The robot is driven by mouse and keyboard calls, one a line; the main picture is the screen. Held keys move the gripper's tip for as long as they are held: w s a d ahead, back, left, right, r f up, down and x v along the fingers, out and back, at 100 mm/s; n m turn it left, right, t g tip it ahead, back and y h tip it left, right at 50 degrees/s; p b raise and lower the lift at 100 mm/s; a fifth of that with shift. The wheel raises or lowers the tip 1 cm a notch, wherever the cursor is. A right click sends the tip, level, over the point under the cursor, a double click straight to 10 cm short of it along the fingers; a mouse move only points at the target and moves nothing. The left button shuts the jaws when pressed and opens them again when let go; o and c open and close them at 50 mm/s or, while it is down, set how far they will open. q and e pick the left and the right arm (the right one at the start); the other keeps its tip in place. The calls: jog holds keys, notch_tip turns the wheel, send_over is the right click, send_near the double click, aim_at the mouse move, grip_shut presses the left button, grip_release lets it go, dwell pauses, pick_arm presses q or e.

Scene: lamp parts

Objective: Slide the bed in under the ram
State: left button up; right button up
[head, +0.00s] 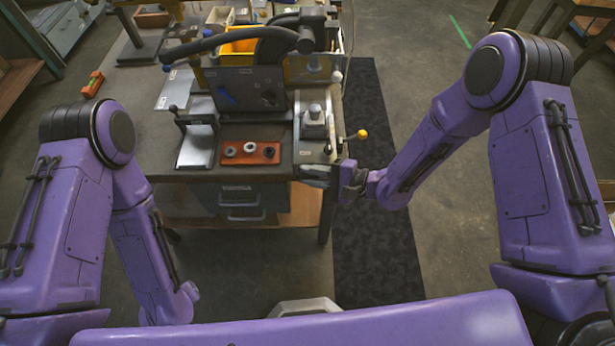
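A machine with a pale metal block (314,113) and a light bed plate (312,146) stands at the right front edge of the workbench. A rod with a yellow ball knob (362,134) sticks out to its right. I cannot clearly make out the ram among the dark parts above. My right gripper (349,181) is just off the bench's front right corner, below the yellow knob and apart from it. Its fingers are small and dark, and their opening cannot be read. My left arm hangs at the left, in front of the bench; its gripper does not show.
A red-brown tray (250,153) with several ring-like parts lies on the workbench (150,125). Left of it is a stand with a pale plate (197,146). A dark panel (247,92) and a yellow bin (240,42) stand behind. Right of the bench is a clear dark mat (378,255).

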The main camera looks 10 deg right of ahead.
jog(key=shift+o, duration=1.3)
jog(key=shift+d, duration=0.1)
jog(key=shift+s+d, duration=0.1)
jog(key=shift+d, duration=0.15)
jog(key=b+v, duration=0.2)
jog(key=v, duration=0.8)
